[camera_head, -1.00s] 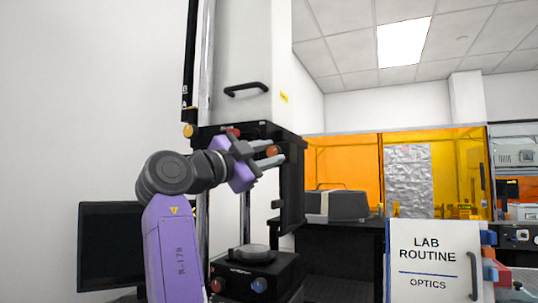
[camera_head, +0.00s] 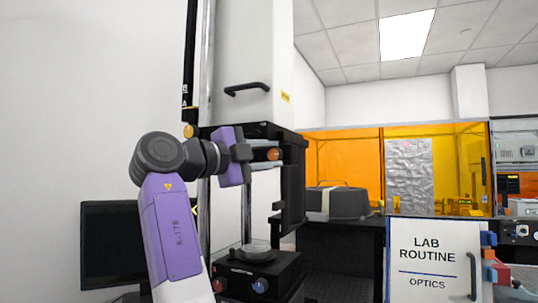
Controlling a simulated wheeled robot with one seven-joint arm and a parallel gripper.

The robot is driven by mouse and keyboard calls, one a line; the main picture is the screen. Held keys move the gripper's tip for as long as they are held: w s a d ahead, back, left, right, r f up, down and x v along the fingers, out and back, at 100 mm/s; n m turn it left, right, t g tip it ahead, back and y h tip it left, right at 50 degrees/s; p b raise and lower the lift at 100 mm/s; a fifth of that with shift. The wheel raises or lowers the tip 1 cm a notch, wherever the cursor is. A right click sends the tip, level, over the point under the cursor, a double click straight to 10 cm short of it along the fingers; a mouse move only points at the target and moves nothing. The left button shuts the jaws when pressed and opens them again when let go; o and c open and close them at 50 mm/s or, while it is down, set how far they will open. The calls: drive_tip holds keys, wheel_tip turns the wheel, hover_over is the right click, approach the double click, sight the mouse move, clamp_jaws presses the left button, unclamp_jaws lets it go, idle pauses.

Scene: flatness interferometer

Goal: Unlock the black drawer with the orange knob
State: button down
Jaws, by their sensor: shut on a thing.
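The black drawer (camera_head: 293,182) is the dark housing under the tall white column of the instrument. The orange knob (camera_head: 273,154) is on its front. My gripper (camera_head: 268,154) reaches it from the left with its fingers level. It is shut on the orange knob, whose orange face shows at the fingertips. The purple wrist and palm of my arm hide part of the housing's left side.
The white column (camera_head: 242,60) with a black handle rises above. A stage (camera_head: 257,262) with a clear round disc stands below. A monitor (camera_head: 112,245) is at left. A LAB ROUTINE binder (camera_head: 428,260) stands at right.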

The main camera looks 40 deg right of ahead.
drive_tip(key=shift+f, duration=0.1)
drive_tip(key=c, duration=1.1)
unclamp_jaws()
drive_tip(key=shift+o, duration=0.2)
drive_tip(key=a, duration=0.7)
drive_tip(key=shift+a+f, duration=0.3)
drive_tip(key=shift+a, duration=0.1)
drive_tip(key=shift+w, duration=0.15)
